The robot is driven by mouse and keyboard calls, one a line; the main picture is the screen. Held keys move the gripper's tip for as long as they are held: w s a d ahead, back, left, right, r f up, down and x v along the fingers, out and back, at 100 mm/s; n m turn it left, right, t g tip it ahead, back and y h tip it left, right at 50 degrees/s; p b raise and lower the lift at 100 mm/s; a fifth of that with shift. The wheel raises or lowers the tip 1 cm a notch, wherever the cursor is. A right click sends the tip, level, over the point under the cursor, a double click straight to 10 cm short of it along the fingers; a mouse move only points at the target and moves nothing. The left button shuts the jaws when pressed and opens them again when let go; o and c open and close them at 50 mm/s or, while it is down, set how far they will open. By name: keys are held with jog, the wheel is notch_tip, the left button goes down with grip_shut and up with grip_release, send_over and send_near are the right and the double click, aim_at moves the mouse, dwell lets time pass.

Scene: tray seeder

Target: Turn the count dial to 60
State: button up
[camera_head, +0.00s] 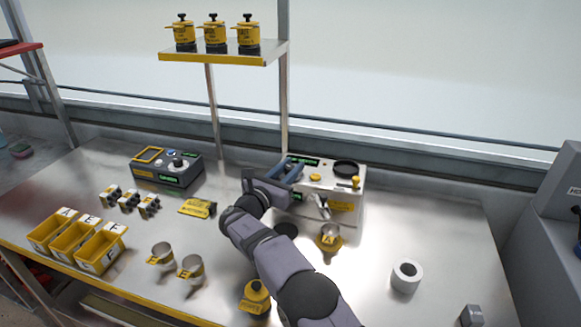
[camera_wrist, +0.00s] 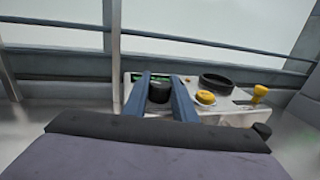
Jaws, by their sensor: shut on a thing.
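The count dial (camera_wrist: 160,91) is a black knob on top of the pale seeder machine (camera_head: 346,204). In the wrist view it sits between the two blue fingers of my gripper (camera_wrist: 160,78), which are shut on it. In the head view my gripper (camera_head: 288,167) reaches the left end of the machine and hides the dial. A green display (camera_wrist: 136,77) shows behind the left finger in the wrist view; its digits are too small to read.
The machine top also carries a yellow button (camera_wrist: 205,98), a black ring (camera_wrist: 217,82) and a yellow knob (camera_wrist: 259,92). A cup marked A (camera_head: 329,238) stands in front. A dark grey device (camera_head: 167,170), yellow bins (camera_head: 100,252) and a white roll (camera_head: 406,277) stand around.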

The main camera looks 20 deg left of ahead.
aim_at(287, 170)
jog(key=shift+r+m+h, duration=0.25)
jog(key=shift+m+h, duration=0.15)
jog(key=shift+h, duration=0.2)
jog(key=o, duration=1)
jog(key=shift+o, duration=0.2)
jog(key=shift+f, duration=0.1)
jog(key=shift+s+f, duration=0.1)
jog(key=shift+b+v, duration=0.75)
jog(key=shift+v, duration=2.85)
